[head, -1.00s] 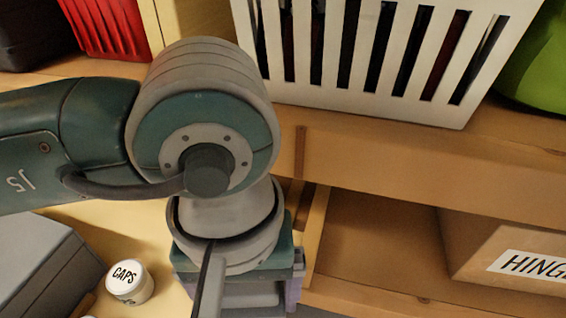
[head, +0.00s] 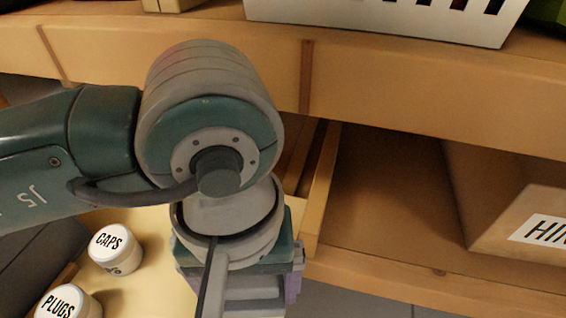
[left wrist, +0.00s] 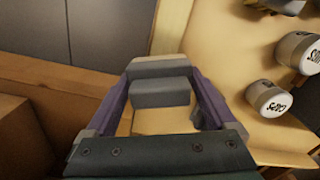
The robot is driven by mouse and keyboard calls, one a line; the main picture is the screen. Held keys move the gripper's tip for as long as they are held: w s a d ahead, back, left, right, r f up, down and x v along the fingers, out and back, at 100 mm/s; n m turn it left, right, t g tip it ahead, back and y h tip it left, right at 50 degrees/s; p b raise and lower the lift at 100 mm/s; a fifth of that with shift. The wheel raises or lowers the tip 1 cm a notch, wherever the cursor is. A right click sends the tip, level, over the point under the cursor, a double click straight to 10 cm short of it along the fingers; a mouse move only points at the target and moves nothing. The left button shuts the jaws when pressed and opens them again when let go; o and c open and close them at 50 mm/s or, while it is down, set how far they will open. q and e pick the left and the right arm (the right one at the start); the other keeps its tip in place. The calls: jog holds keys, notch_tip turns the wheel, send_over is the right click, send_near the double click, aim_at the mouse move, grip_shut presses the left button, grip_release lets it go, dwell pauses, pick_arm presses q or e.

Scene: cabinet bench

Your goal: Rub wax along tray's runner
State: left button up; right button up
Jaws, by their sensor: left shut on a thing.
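The tray (head: 150,245) is a pale yellow open drawer pulled out from the bench. Its wooden side (head: 322,185), along which the runner lies, runs at its right in the head view; it shows as a strip (left wrist: 172,28) at the top of the left wrist view. In the head view my own wrist hides the block and most of the gripper. My right gripper is not in view.
Inside the tray stand white jars marked CAPS (head: 115,248) and PLUGS (head: 68,302). A cardboard box (head: 500,215) stands in the compartment to the right. A white basket (head: 380,22) stands on the bench top (head: 430,85) above. The compartment floor beside the tray is clear.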

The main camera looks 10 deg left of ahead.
pick_arm(q)
jog(key=shift+w, duration=0.1)
jog(key=shift+f+b, duration=0.85)
jog(key=shift+f, duration=0.15)
dwell(0.3)
